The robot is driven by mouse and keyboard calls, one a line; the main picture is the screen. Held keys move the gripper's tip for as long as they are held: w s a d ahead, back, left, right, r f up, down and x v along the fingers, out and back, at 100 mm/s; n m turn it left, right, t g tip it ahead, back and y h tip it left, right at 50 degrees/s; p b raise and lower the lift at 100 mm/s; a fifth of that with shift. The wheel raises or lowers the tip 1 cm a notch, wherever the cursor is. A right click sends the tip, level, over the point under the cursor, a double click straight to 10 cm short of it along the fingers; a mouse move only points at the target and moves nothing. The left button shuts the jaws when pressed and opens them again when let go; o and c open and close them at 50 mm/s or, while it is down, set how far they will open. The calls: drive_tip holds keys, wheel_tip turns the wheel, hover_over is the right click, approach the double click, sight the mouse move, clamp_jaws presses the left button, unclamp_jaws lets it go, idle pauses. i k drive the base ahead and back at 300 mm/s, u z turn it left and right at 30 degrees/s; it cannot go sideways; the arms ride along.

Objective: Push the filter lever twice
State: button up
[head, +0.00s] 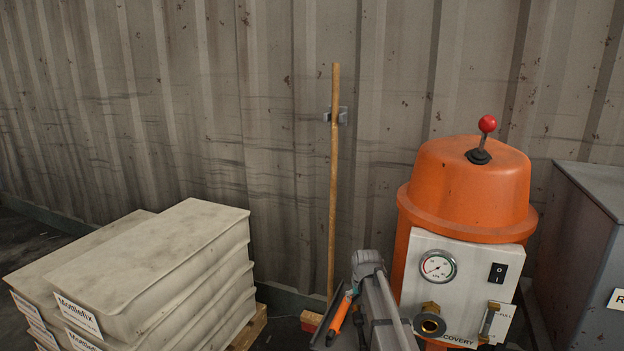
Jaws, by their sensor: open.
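The lever (482,145), a short dark stalk with a round red knob, stands on top of an orange domed machine (465,195) at the right. It leans slightly to the right in the picture. Its lower end sits in a dark collar on the dome, and nothing touches it. A grey link of my arm (376,296) shows at the bottom middle, in front and to the left of the machine, well below the lever. I cannot make out my gripper's fingers in this view.
The machine's white front panel (470,262) carries a gauge (438,267), a black switch (498,273) and brass fittings. A grey cabinet (585,240) stands close at the right. Stacked sacks (185,245) lie at the left. A wooden pole (334,180) leans at the corrugated wall.

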sight(488, 124)
drive_tip(key=k, duration=1)
